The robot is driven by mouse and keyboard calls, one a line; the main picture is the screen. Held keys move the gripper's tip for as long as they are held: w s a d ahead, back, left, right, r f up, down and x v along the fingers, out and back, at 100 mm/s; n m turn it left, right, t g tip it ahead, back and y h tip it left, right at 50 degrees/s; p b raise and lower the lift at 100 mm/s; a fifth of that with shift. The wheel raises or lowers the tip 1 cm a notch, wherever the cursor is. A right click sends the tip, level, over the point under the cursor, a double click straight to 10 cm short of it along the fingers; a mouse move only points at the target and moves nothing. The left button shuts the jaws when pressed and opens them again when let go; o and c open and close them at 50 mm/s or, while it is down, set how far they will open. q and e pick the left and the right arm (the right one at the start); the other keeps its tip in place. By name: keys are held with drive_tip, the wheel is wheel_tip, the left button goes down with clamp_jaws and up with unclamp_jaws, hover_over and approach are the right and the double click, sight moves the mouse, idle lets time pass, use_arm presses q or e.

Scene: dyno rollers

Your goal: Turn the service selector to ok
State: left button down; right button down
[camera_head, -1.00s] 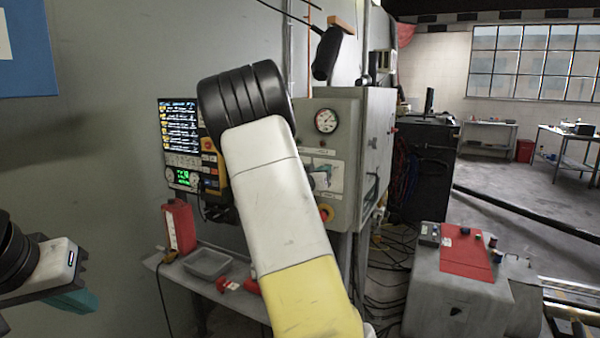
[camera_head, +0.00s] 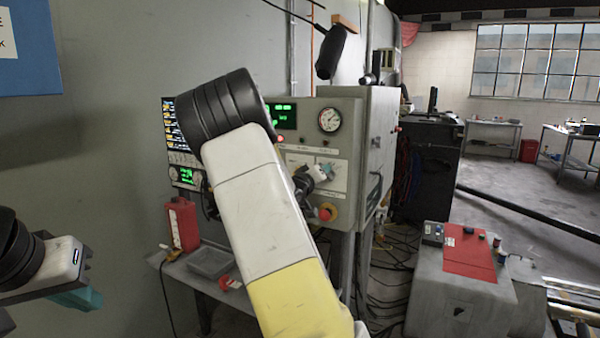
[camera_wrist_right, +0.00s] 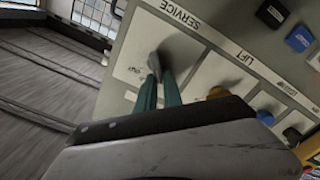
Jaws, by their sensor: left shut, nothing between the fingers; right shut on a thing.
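The service selector (camera_wrist_right: 154,62) is a grey pointed knob on the light panel, beside the upside-down word SERVICE in the right wrist view. My right gripper (camera_wrist_right: 157,88) has its teal fingers shut on this knob. In the head view my right gripper (camera_head: 326,171) is at the front of the grey control cabinet (camera_head: 345,145), and the knob is too small to make out there. A small printed label stands beside the knob in the wrist view; I cannot read it surely. My left gripper (camera_head: 80,298) is shut and empty at the lower left, away from the cabinet.
A yellow knob (camera_wrist_right: 218,92) and blue buttons (camera_wrist_right: 299,38) are near the selector. A red stop button (camera_head: 327,212) is below the gripper. A gauge (camera_head: 330,120) is above. A red container (camera_head: 181,224) and grey tray (camera_head: 210,262) stand on the bench.

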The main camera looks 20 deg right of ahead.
drive_tip(key=shift+s+f, duration=0.2)
drive_tip(key=shift+f, duration=0.25)
drive_tip(key=c, duration=1.5)
unclamp_jaws()
drive_tip(key=shift+d, duration=0.1)
drive_tip(key=shift+r, duration=0.15)
drive_tip(key=shift+v, duration=3.9)
